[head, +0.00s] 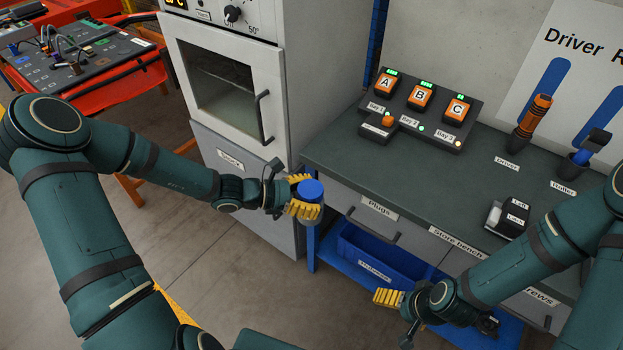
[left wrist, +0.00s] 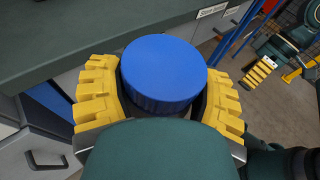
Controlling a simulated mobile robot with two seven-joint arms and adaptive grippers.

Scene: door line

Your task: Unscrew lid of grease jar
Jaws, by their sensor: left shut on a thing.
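The grease jar has a round blue lid (head: 311,189), and the lid fills the middle of the left wrist view (left wrist: 163,73). My left gripper (head: 303,200) is shut on the jar, with its yellow ridged fingers on either side just below the lid. The lid is on top of the jar, and the jar looks about upright. It is held in the air in front of the bench's left end. The jar body is mostly hidden by the fingers. My right gripper (head: 388,298) is low in front of the bench, apart from the jar; its finger gap is not clear.
The dark bench top (head: 345,155) bears a charger with batteries A, B and C (head: 420,95), an orange-handled driver (head: 533,115) and a small black-and-white box (head: 507,215). A blue bin (head: 375,262) sits on the lower shelf. An oven-like cabinet (head: 215,75) stands left.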

